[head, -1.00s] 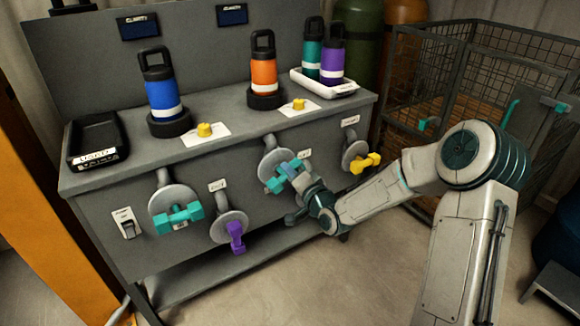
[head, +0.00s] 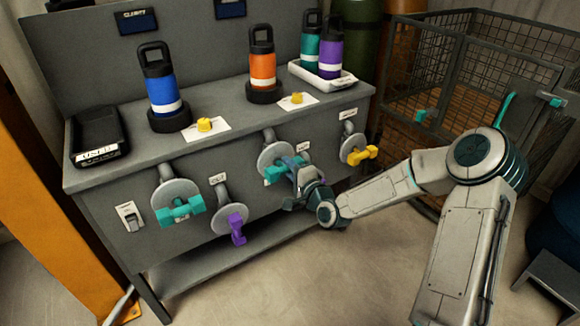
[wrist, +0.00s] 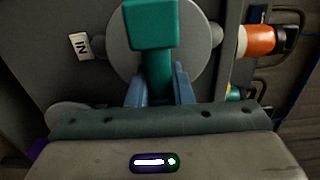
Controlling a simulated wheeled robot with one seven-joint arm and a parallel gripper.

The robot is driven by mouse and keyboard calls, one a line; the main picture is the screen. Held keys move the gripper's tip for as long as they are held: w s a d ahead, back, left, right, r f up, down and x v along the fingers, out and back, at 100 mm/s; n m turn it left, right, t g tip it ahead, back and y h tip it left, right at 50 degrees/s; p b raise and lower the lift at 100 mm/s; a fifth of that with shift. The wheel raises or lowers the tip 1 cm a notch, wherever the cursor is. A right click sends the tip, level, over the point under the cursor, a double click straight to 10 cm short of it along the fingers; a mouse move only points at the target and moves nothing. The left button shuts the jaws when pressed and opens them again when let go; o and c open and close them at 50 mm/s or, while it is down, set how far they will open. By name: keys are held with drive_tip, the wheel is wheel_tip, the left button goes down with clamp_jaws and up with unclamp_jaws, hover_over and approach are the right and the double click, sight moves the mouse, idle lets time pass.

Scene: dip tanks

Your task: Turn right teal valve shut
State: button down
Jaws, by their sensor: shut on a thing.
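The right teal valve (head: 271,175) is on the grey cabinet front, its teal bar handle in front of a round grey disc. My gripper (head: 300,163) reaches it from the right and is shut on the handle's right part. In the wrist view, the two blue-grey fingers (wrist: 160,88) stand on either side of the teal handle (wrist: 150,25), whose thick block end sticks out beyond them. The grey disc (wrist: 118,55) shows behind. The gripped end is partly hidden by my gripper body. Another teal valve (head: 181,210) is farther left.
A purple valve (head: 237,229) hangs between the teal ones, and a yellow valve (head: 362,155) is to the right, close to my arm. Blue (head: 162,88) and orange (head: 262,70) bottles stand on the cabinet top. A wire cage (head: 455,60) stands behind my arm. Open floor lies in front.

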drive_tip(key=shift+d+f, duration=0.1)
drive_tip(key=shift+d, duration=0.05)
drive_tip(key=c, duration=1.3)
unclamp_jaws()
drive_tip(key=p+v, duration=0.2)
drive_tip(key=v, duration=1.1)
drive_tip(key=shift+s+d, duration=0.2)
drive_tip(key=shift+s, duration=0.15)
